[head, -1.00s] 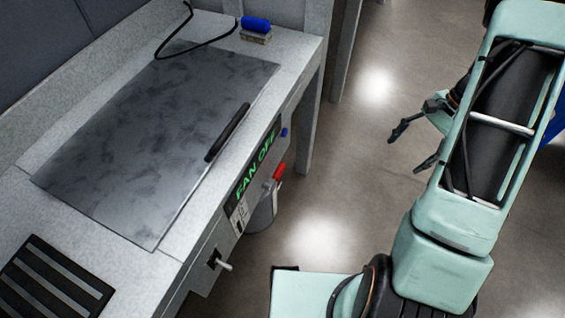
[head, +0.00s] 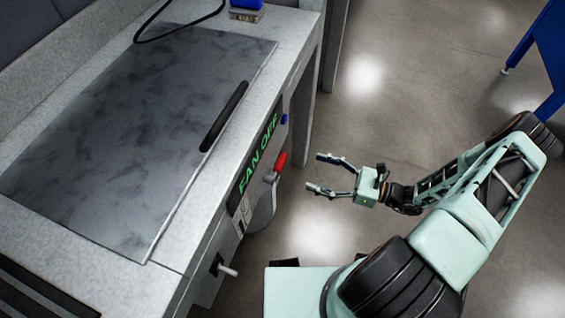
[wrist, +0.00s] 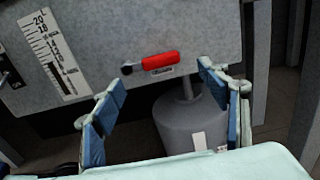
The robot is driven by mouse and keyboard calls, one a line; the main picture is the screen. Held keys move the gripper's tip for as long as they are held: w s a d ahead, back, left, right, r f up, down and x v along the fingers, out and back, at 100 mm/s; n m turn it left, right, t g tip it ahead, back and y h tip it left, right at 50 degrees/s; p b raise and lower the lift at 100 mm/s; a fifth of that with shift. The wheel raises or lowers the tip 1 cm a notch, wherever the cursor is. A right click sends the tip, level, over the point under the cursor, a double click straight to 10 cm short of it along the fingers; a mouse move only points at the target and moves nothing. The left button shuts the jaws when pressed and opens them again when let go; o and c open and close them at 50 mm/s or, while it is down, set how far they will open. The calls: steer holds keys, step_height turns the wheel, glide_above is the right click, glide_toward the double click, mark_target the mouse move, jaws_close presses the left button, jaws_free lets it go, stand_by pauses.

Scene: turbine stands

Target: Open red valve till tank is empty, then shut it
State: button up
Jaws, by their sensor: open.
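The red valve (head: 281,161) is a red-handled lever on the front face of the bench, below the FAN OFF display. In the wrist view the red handle (wrist: 160,60) lies nearly level, its dark pivot at its left end. A grey tank (wrist: 188,122) hangs or stands beneath it, partly behind my fingers; in the head view it is mostly hidden behind the bench edge (head: 262,212). My gripper (head: 322,174) is open and empty, pointing at the valve with a gap between. A level gauge (wrist: 48,58) with numbers up to 20 is left of the handle, with a dark column partway up.
A white-tipped toggle switch (head: 228,270) sticks out of the bench front. A blue button (head: 284,119) sits near the display. A metal lid (head: 130,130) with a black handle covers the bench top. A bench leg (head: 302,125) stands beyond the valve. The floor around my arm is clear.

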mark_target(284, 162)
steer(key=x, duration=1)
steer(key=shift+a+b, duration=0.25)
steer(key=shift+b, duration=0.15)
steer(key=c, duration=1.7)
steer(key=shift+f, duration=0.1)
